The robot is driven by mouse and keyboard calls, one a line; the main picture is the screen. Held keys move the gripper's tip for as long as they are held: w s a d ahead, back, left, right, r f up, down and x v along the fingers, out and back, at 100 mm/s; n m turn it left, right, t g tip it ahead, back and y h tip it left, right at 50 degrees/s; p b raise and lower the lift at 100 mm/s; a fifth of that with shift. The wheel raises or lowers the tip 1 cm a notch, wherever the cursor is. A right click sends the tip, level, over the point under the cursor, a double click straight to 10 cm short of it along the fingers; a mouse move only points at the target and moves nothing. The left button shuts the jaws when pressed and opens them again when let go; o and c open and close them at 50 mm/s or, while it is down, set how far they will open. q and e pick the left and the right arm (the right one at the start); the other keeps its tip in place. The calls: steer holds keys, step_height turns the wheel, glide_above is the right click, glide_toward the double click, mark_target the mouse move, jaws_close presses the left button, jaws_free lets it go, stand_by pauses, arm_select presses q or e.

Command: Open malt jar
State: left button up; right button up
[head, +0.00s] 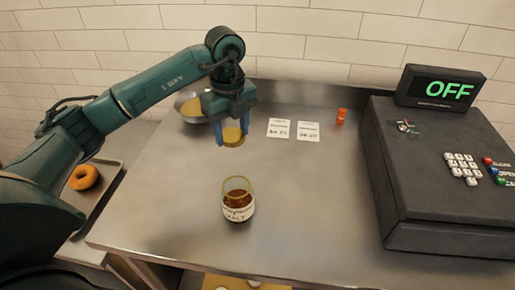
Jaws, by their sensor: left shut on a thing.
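The malt jar (238,204) stands upright on the steel counter, a glass jar with dark brown contents and a white label reading MALT. Its top is open, with no lid on it. My left gripper (232,137) is shut on a yellow lid (233,137) and holds it above the counter, behind the jar and apart from it. My right gripper is not in view.
A metal bowl (193,106) with yellowish contents stands behind my left gripper. Two white cards (308,132) and a small orange bottle (341,116) are at the back. A dark machine with an OFF display (440,88) fills the right. A bagel (84,177) lies on a tray at left. The counter's middle is clear.

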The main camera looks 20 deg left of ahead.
arm_select(q)
steer(key=shift+w+d+f, duration=0.1)
steer(key=shift+f, duration=0.15)
glide_above(236, 168)
step_height(236, 168, down, 5)
steer(key=shift+f+p, duration=0.1)
steer(key=shift+p, duration=0.3)
steer(key=shift+f, duration=2.1)
steer(key=shift+f, duration=0.2)
steer(key=o, duration=1.1)
steer(key=shift+r, duration=0.1)
